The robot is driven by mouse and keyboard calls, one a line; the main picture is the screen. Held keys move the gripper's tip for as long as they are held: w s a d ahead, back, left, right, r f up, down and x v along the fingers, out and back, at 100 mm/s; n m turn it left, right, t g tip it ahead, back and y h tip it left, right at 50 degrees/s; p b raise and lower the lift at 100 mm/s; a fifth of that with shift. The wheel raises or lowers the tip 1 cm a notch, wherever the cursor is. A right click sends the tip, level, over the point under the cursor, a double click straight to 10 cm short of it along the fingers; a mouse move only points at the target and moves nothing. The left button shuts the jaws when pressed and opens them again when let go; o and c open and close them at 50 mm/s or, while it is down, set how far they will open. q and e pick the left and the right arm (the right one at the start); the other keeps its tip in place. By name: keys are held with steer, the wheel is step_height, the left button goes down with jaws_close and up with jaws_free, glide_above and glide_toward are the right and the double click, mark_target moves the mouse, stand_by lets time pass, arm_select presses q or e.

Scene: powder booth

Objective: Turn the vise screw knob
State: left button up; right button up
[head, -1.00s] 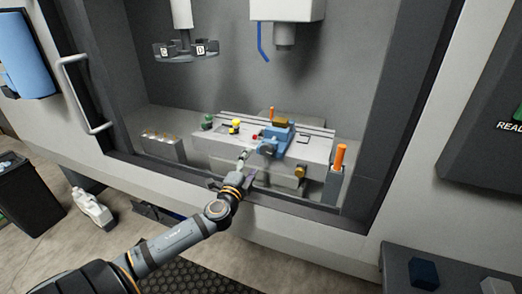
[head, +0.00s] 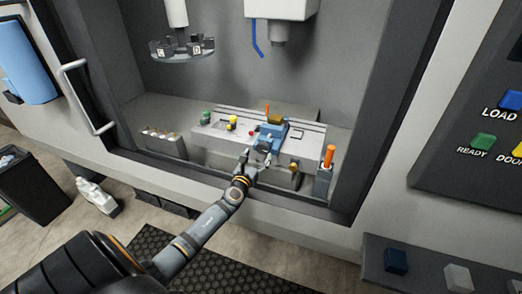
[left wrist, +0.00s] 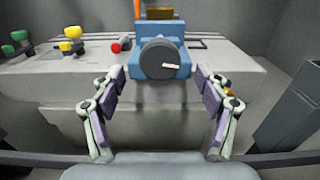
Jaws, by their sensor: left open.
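The blue vise (head: 271,136) sits on the grey machine table inside the booth, with a brownish-yellow block (head: 275,119) at its top. In the left wrist view the dark round screw knob (left wrist: 159,59) faces me on the front of the vise (left wrist: 158,29), with a small white mark on it. My left gripper (head: 256,160) reaches in from the front, just short of the vise. In the left wrist view its two fingers (left wrist: 160,98) stand wide apart, below and on either side of the knob, with nothing between them. My right gripper is in neither view.
Green (head: 206,117) and yellow (head: 232,122) knobbed pieces and a red piece (head: 223,133) stand left of the vise. An orange-topped post (head: 329,156) is at right. A tool carousel (head: 182,50) and blue nozzle (head: 256,37) hang above. The booth's front sill (head: 220,188) lies under my arm.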

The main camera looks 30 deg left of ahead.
mark_target(261, 149)
arm_select(q)
steer(key=x, duration=0.4)
steer(key=shift+w+b, duration=0.2)
steer(key=shift+b, duration=0.2)
steer(key=c, duration=1.2)
steer(key=shift+f+n, duration=0.1)
steer(key=shift+n, duration=0.2)
